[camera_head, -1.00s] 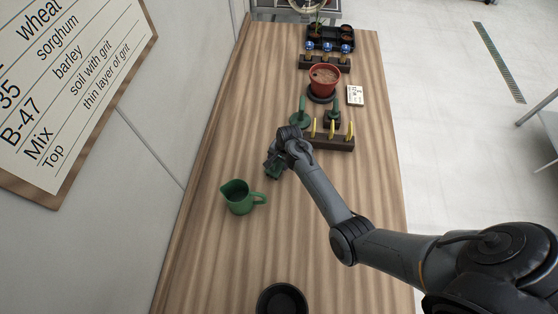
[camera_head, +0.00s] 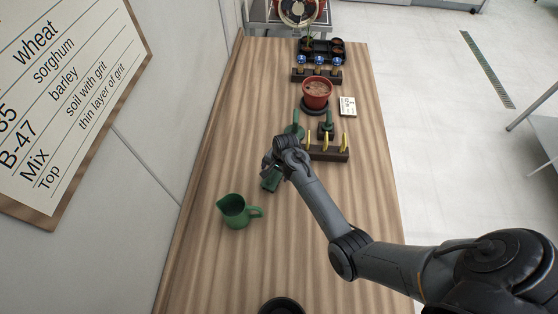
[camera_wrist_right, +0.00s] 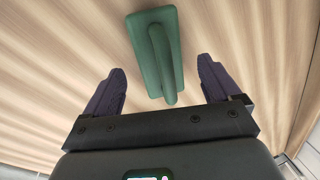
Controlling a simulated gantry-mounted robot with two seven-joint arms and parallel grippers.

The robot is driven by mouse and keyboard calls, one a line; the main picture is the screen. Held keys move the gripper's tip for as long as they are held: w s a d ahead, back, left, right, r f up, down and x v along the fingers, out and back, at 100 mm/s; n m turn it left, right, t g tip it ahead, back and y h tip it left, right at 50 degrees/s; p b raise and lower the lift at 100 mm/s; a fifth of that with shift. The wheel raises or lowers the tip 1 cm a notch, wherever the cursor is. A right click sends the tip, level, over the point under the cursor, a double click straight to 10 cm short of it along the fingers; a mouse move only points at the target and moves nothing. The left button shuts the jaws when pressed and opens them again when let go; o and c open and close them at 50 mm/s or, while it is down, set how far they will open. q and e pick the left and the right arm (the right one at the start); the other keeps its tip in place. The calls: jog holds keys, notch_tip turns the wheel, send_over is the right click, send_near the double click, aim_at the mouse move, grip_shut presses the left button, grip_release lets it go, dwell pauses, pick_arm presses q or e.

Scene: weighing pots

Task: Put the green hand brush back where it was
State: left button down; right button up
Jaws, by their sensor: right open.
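The green hand brush (camera_wrist_right: 153,54) lies on the wooden bench in the right wrist view, a rectangular block with a raised handle pointing toward my gripper. My right gripper (camera_wrist_right: 162,68) is open, with one finger on each side of the brush's handle end and a gap on both sides. In the head view the brush (camera_head: 271,181) shows just below my right gripper (camera_head: 270,167), which partly covers it. My left gripper is not in view.
A green jug (camera_head: 235,211) stands nearby, lower left. Beyond my gripper are a dark block with yellow-handled items (camera_head: 328,153), green-handled tools (camera_head: 327,127) and a red pot (camera_head: 316,92). A black bowl (camera_head: 282,306) is at the near edge. The bench's middle is clear.

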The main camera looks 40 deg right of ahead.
aim_at(280, 178)
notch_tip(280, 178, up, 8)
jog(key=s+p, duration=0.1)
jog(key=s+a+r+n, duration=0.2)
jog(key=s+a+n, duration=0.2)
jog(key=s, duration=0.4)
jog(key=s+a+r+n+t, duration=0.1)
jog(key=s+a+n, duration=0.3)
jog(key=s, duration=0.5)
jog(key=s+a+r+n, duration=0.3)
jog(key=s+a+n, duration=0.2)
jog(key=s+n, duration=0.3)
jog(key=shift+s+t+h, duration=0.3)
jog(key=shift+s, duration=0.2)
jog(key=shift+r, duration=0.15)
notch_tip(280, 178, up, 20)
jog(key=p, duration=2)
jog(key=shift+r, duration=0.2)
